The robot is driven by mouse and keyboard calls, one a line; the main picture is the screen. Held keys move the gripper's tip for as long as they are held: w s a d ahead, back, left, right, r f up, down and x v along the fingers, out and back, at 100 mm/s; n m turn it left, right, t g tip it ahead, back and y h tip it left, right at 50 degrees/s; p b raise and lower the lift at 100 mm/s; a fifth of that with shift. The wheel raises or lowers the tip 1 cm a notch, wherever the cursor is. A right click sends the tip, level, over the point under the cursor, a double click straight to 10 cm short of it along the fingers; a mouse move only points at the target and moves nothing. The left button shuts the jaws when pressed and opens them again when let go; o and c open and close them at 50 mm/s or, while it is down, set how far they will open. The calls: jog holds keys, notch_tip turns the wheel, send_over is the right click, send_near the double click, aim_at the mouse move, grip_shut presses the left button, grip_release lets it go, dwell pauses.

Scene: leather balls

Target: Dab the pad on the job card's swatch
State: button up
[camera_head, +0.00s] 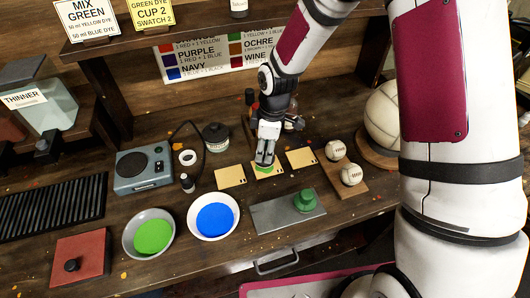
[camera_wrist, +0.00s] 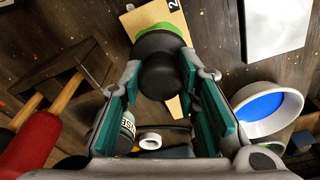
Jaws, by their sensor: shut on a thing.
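My gripper (camera_head: 264,160) points down over the middle of three tan swatch cards (camera_head: 278,174). In the wrist view my gripper (camera_wrist: 160,85) is shut on the dark knob of a round pad (camera_wrist: 163,50) with a green underside. The pad covers much of the card (camera_wrist: 145,18), whose dark tag reads 2. I cannot tell whether the pad touches the card. The job card (camera_head: 153,12) on the shelf reads "GREEN DYE CUP 2 SWATCH 2". A bowl of green dye (camera_head: 152,236) stands at the front left, beside a bowl of blue dye (camera_head: 213,219).
The other swatch cards lie left (camera_head: 230,177) and right (camera_head: 300,158) of the middle one. Two balls sit on a wooden board (camera_head: 348,188) at right. A blue-grey device (camera_head: 144,170) stands left.

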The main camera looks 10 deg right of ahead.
jog(key=shift+r+p, duration=0.7)
jog(key=shift+r, duration=1.65)
